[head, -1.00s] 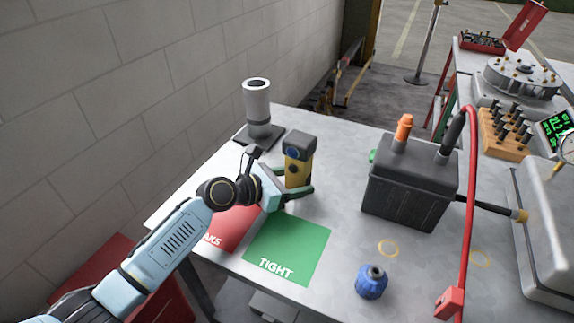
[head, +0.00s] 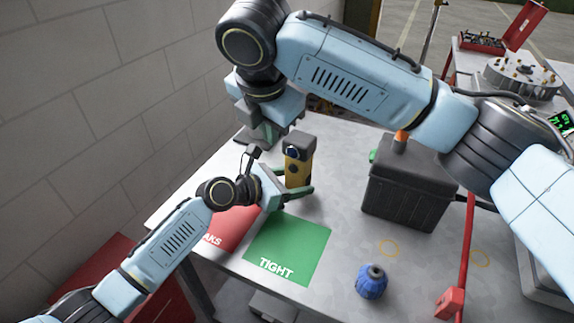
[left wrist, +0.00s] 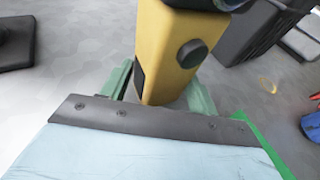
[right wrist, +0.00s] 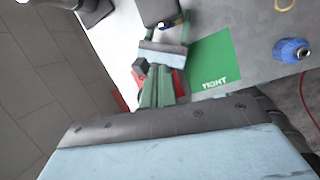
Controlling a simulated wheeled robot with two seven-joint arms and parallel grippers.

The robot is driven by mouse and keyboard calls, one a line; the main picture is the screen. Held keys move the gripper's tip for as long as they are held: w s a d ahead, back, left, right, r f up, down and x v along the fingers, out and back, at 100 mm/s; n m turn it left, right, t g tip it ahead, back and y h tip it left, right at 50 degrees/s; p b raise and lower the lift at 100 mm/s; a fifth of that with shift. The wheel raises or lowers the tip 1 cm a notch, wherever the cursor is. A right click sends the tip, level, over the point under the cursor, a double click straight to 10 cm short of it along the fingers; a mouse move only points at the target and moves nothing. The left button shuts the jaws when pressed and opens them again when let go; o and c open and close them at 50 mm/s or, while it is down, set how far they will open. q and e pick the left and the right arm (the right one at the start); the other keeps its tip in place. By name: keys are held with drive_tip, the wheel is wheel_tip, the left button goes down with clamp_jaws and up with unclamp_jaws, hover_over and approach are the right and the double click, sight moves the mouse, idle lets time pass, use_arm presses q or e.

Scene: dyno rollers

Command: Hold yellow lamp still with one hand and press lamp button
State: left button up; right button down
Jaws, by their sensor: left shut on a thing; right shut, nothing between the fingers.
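The yellow lamp (head: 297,169), with a dark head, stands upright on the table, beside the green mat. My left gripper (head: 290,192) is shut on its lower part; the left wrist view shows green fingers either side of the yellow body (left wrist: 165,55). A round dark button (left wrist: 192,53) shows on the lamp's side in that view. My right gripper (head: 262,134) is up and left of the lamp in the head view, apart from it. Its fingers (right wrist: 158,84) are together and empty in the right wrist view, where the left hand partly hides the lamp.
A black battery-like box (head: 405,195) stands right of the lamp, partly behind my right arm. A green TIGHT mat (head: 290,247) and a red mat (head: 232,226) lie in front.

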sight(293, 169)
drive_tip(key=shift+n+h, duration=0.9)
drive_tip(key=s, duration=0.1)
drive_tip(key=s+f, duration=0.1)
drive_tip(key=s, duration=0.2)
drive_tip(key=shift+a+f, duration=0.25)
drive_tip(key=shift+a, duration=0.15)
drive_tip(key=shift+w, duration=0.1)
drive_tip(key=w+d+f, duration=0.3)
drive_tip(key=w+f, duration=0.4)
drive_tip(key=f, duration=0.2)
drive_tip(key=shift+d+f, duration=0.2)
drive_tip(key=shift+d, duration=0.15)
